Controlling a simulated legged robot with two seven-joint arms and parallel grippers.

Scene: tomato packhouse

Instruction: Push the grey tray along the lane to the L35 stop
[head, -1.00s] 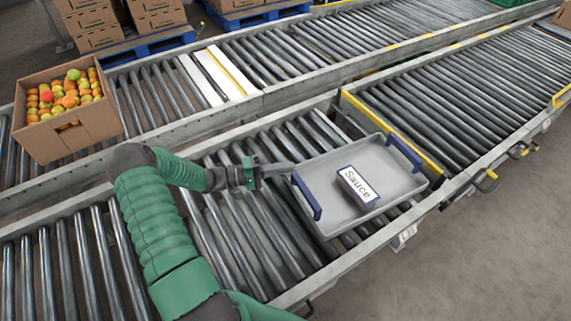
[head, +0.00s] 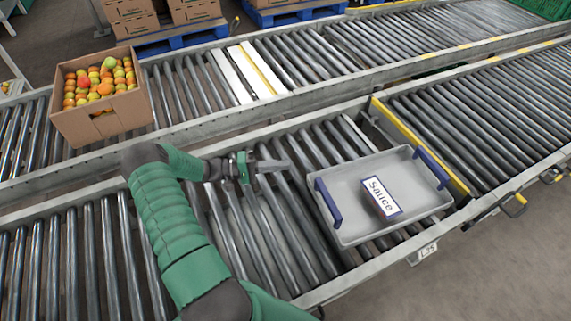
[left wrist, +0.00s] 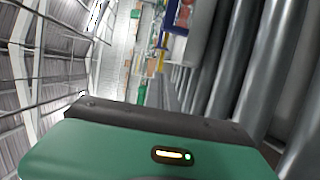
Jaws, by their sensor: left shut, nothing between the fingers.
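The grey tray (head: 352,228) with blue end handles lies flat on the near roller lane in the head view. It holds a dark box with a white label reading "Sauce" (head: 383,198). The tray's right end is close beside a yellow bar (head: 410,137) across the lane; I cannot tell if they touch. A white tag (head: 427,252), which seems to read L35, hangs on the near rail by the tray. My left gripper (head: 288,165) is shut and empty over the rollers, left of the tray, with a gap between them. My right gripper is not in view.
An open carton (head: 100,124) of tomatoes stands on the far lane at left. Stacked cartons (head: 133,18) on blue pallets stand behind. Rollers left of the tray are clear except for my arm. Rollers (head: 500,125) beyond the yellow bar are empty.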

